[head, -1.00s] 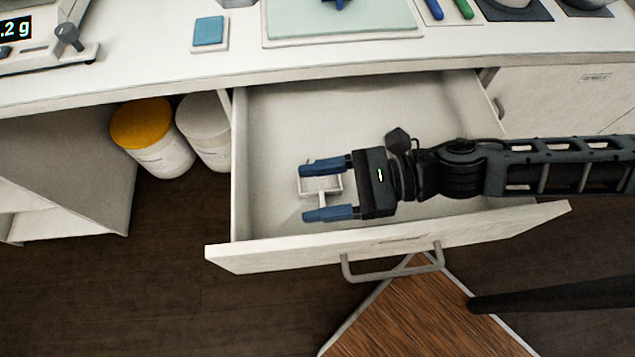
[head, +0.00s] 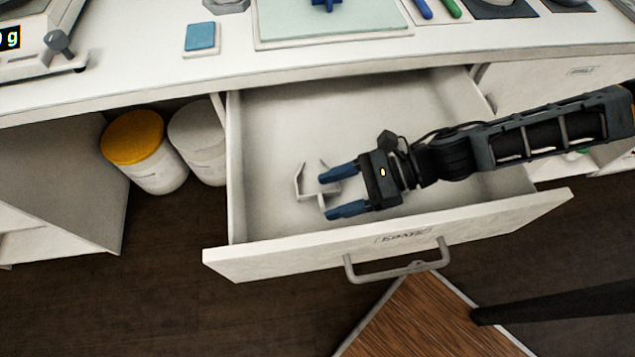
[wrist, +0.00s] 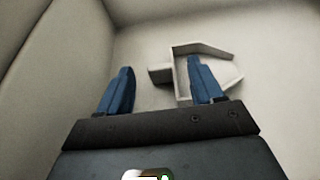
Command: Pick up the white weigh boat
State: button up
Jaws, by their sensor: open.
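The white weigh boat (head: 298,182) lies in the open drawer, left of my gripper in the head view. It is a shallow, angular tray with a short tab. In the wrist view the weigh boat (wrist: 226,73) is beyond and partly behind the right finger, with its tab between the fingers. My gripper (head: 325,195) is open and empty, its blue fingers pointing left over the near part of the boat. The fingers hide some of it. I cannot tell whether a finger touches it.
The drawer (head: 280,262) has a tall front with a bar handle (head: 400,268) and side walls around my gripper. Its floor is otherwise bare. The counter (head: 130,72) overhangs behind. A yellow-lidded tub (head: 150,160) and a white-lidded tub (head: 200,140) stand left of the drawer.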

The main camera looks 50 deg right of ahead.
jog(key=shift+x, duration=0.85)
jog(key=c, duration=1.1)
